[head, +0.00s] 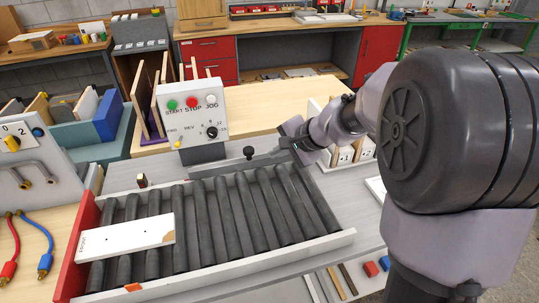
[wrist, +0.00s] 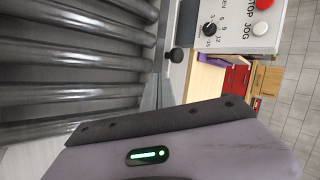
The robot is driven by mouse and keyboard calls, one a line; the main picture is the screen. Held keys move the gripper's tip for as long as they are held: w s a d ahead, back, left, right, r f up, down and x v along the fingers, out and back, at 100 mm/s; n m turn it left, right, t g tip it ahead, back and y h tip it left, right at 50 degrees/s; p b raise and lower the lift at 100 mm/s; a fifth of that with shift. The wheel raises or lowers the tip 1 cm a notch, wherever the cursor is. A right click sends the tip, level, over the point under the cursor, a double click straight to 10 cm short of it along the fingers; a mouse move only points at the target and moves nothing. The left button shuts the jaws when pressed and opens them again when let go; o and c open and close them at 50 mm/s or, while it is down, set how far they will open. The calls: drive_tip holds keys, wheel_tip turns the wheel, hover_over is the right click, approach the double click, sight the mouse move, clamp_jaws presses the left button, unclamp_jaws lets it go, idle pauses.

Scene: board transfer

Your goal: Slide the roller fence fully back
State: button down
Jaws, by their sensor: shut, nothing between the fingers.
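The roller bed (head: 225,215) has several dark rollers in a pale frame. A grey bar with a black knob (head: 248,152), seemingly the fence (head: 225,168), runs along the bed's far edge. The knob also shows in the wrist view (wrist: 176,54). My gripper (head: 286,150) is shut and empty at the right end of that bar, right of the knob. I cannot tell whether it touches the bar. A white board (head: 125,237) lies on the left rollers.
The control box (head: 200,108) with START, STOP and JOG buttons stands behind the bed. A red end plate (head: 84,240) closes the bed's left end. White sockets (head: 362,150) stand behind my wrist. The rollers right of the board are clear.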

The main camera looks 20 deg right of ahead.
drive_tip(key=p+v, duration=0.1)
drive_tip(key=v, duration=0.3)
drive_tip(key=shift+r, duration=0.2)
drive_tip(key=shift+s+d, duration=0.1)
drive_tip(key=shift+s, duration=0.05)
drive_tip(key=s+a+r+n+g, duration=0.1)
drive_tip(key=s+a+r+n, duration=0.3)
drive_tip(key=s+a, duration=0.5)
drive_tip(key=s+a+n+h, duration=0.1)
drive_tip(key=s+n, duration=0.3)
drive_tip(key=s, duration=1.3)
drive_tip(key=shift+f+g+h, duration=0.4)
drive_tip(key=shift+h, duration=0.1)
drive_tip(key=shift+s+a, duration=0.1)
drive_tip(key=shift+a, duration=0.05)
